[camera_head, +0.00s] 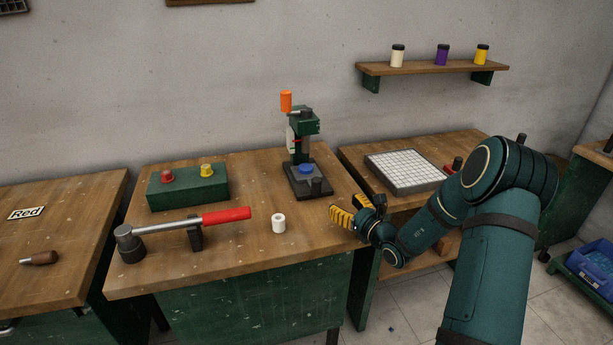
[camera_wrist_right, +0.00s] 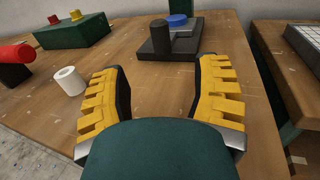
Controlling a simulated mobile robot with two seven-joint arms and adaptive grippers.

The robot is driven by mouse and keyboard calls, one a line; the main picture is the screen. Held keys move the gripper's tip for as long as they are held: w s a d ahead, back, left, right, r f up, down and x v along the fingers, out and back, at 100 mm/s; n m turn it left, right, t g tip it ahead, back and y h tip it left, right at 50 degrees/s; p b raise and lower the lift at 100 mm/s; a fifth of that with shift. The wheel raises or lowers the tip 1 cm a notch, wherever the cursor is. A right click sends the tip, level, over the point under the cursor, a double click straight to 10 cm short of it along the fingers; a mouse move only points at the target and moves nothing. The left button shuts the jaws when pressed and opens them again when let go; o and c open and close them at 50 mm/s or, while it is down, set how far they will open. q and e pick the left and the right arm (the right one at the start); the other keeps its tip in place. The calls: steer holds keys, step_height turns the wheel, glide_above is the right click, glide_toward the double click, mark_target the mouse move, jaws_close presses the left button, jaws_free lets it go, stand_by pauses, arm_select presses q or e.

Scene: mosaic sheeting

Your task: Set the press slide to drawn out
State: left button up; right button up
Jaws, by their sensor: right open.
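The press (camera_head: 305,150) stands at the back right of the middle workbench, a green column with an orange-gripped lever at its top. At its foot is a dark base with a blue round piece (camera_head: 306,169) and a short dark knob (camera_head: 315,186) at the front. In the right wrist view the dark knob (camera_wrist_right: 160,40) stands upright just beyond the fingers, with the blue piece (camera_wrist_right: 177,20) behind it. My right gripper (camera_head: 348,211) is open and empty over the bench's right edge, short of the press base. Its yellow fingers (camera_wrist_right: 160,90) touch nothing. My left gripper is not in view.
A white roll (camera_head: 279,223), a red-handled lever tool (camera_head: 190,229) and a green box with red and yellow buttons (camera_head: 188,187) share the bench. A white-tiled tray (camera_head: 405,171) lies on the right bench. Bare wood lies in front of the press.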

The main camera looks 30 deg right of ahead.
mark_target(320, 184)
steer(key=shift+w+r, duration=0.1)
steer(key=shift+w, duration=0.3)
steer(key=w, duration=0.4)
steer(key=w+b, duration=0.1)
steer(key=w, duration=0.3)
steer(key=w+a, duration=0.1)
steer(key=w, duration=0.3)
steer(key=shift+w, duration=0.3)
jaws_close()
